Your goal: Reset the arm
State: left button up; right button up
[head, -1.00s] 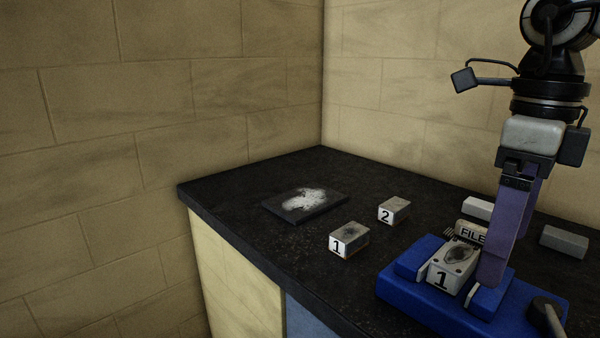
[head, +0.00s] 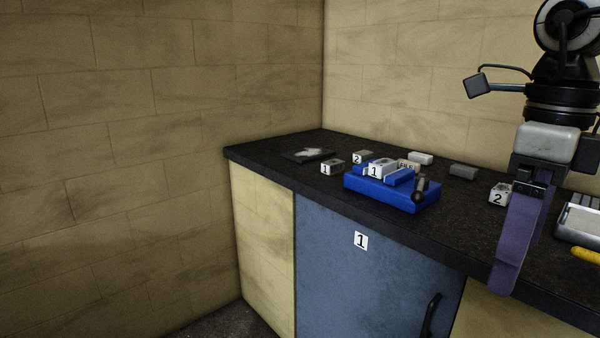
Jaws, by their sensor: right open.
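My right gripper (head: 512,268) hangs from the arm at the right of the head view, its purple fingers pointing down in front of the worktop's front edge. It is open, and nothing shows between its fingers, which overlap from this angle. It is apart from the blue vise (head: 390,194), which stands on the black worktop to its left. A white block marked 1 (head: 381,169) sits in the vise, with a light block marked FILE (head: 408,164) behind it. My left gripper is not in view.
Blocks marked 1 (head: 332,167) and 2 (head: 361,157) stand left of the vise, near a dark plate with white powder (head: 309,154). Another block marked 2 (head: 499,195) is beside my right gripper. A tray (head: 579,222) and yellow handle (head: 586,255) lie right. A blue cabinet door (head: 350,275) is below.

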jog(key=w+d+f+m+t+y, duration=0.35)
jog(key=f+m+y, duration=0.2)
jog(key=f, duration=0.25)
jog(key=w+d+f+m+t+y, duration=0.2)
jog(key=d+f+m+t+y, duration=0.25)
jog(key=f+m, duration=0.3)
jog(key=s+d+f+m+t+h, duration=0.1)
jog(key=d+f+m+t+h, duration=0.15)
jog(key=f+m, duration=0.45)
jog(key=s+d+f+m+t+h, duration=0.1)
jog(key=s+f+m+t, duration=0.15)
jog(key=f+m, duration=0.5)
jog(key=s+a+f+m+h, duration=0.2)
jog(key=s+a+f+m, duration=0.15)
jog(key=f, duration=0.35)
jog(key=s+a+f+m+h, duration=0.2)
jog(key=s+f+m, duration=0.15)
jog(key=f, duration=0.45)
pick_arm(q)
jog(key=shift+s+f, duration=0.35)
pick_arm(e)
jog(key=s+a+f+m+g, duration=0.2)
jog(key=s+a+f+m, duration=0.2)
jog(key=a, duration=0.4)
jog(key=s+a+f+m+g, duration=0.2)
jog(key=s+a+f+m, duration=0.1)
jog(key=a, duration=0.5)
jog(key=shift+s+f+m, duration=0.35)
jog(key=shift+s+f, duration=0.1)
jog(key=shift+s, duration=0.35)
